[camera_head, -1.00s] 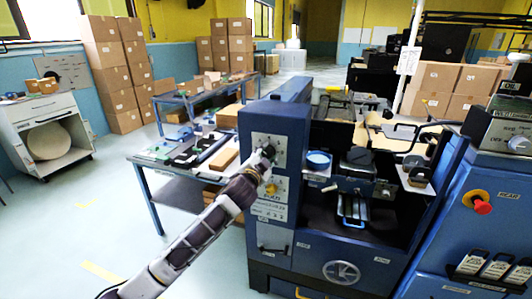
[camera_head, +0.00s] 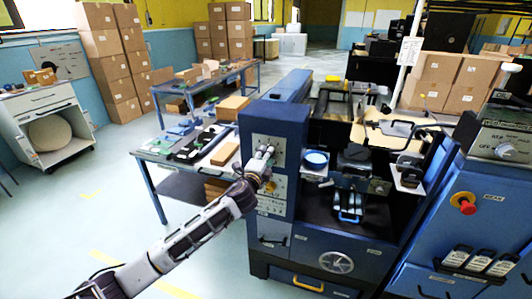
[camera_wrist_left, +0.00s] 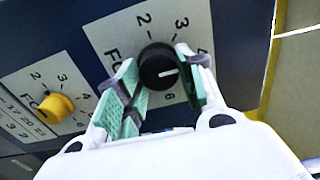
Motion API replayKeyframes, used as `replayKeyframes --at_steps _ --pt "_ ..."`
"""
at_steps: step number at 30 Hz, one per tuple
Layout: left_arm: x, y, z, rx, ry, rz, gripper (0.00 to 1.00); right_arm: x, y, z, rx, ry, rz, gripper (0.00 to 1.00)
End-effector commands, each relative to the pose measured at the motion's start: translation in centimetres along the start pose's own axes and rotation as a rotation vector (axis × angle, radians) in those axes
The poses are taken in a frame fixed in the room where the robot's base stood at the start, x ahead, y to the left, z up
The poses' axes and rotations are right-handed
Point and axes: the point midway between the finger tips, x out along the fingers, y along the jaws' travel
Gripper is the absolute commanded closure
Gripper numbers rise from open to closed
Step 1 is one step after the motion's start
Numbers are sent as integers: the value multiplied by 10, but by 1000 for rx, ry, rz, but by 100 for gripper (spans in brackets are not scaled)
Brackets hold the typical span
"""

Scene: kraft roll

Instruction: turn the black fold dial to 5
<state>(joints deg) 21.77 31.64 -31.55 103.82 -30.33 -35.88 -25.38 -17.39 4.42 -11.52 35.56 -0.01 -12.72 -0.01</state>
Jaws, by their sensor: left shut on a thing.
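The black fold dial (camera_wrist_left: 158,67) is on a white numbered plate on the blue machine's front panel. In the left wrist view its white pointer line points right, toward the right finger. The figures 2, 3, part of a 4, and 6 show around it; the spot between 4 and 6 is covered by that finger. My left gripper (camera_wrist_left: 160,88) is shut on the dial, its green-padded fingers on either side. In the head view the left gripper (camera_head: 263,158) is at the panel and largely hides the dial. My right gripper is not in view.
A yellow knob (camera_wrist_left: 56,108) with its own numbered scale sits beside the dial plate, below it in the head view. A worktable (camera_head: 180,155) with parts stands to the left. Floor at left is clear.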

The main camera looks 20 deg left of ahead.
Motion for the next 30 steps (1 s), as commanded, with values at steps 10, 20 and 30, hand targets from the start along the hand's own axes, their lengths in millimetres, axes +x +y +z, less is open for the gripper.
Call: replayKeyframes --at_steps 10,20,30 --pt "0 -1 0 326 2 2 86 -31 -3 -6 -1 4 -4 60" --pt "0 1 0 610 3 2 86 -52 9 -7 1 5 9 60" --pt "0 4 0 761 3 2 86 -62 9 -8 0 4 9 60"
